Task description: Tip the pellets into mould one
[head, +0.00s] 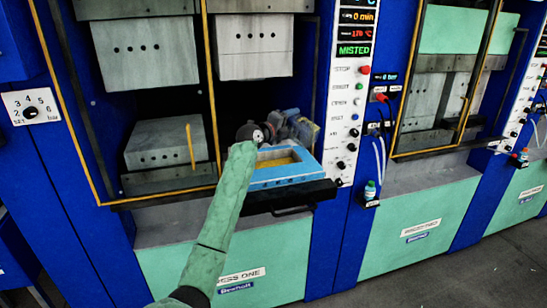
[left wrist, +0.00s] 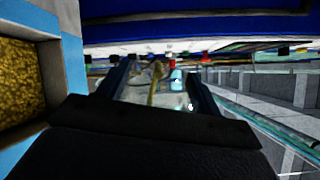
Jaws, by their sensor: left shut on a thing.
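Mould one (head: 287,174) is an open blue frame on the black pull-out shelf of press one. Yellow granular pellets (head: 275,162) lie inside it. In the left wrist view the mould's pale blue wall (left wrist: 73,62) and golden pellets (left wrist: 18,80) fill the left side. My left gripper (head: 303,130) is just above the mould's back edge, on a green arm rising from below. In the left wrist view its two dark fingers (left wrist: 158,95) point away from the mould. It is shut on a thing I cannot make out. My right gripper is not in view.
The black shelf (head: 290,196) juts from press one. Grey platens (head: 147,55) hang above, and a lower block (head: 166,142) stands left. The control strip (head: 352,100) reads MISTED. A small bottle (head: 370,190) stands right. Floor at bottom right is clear.

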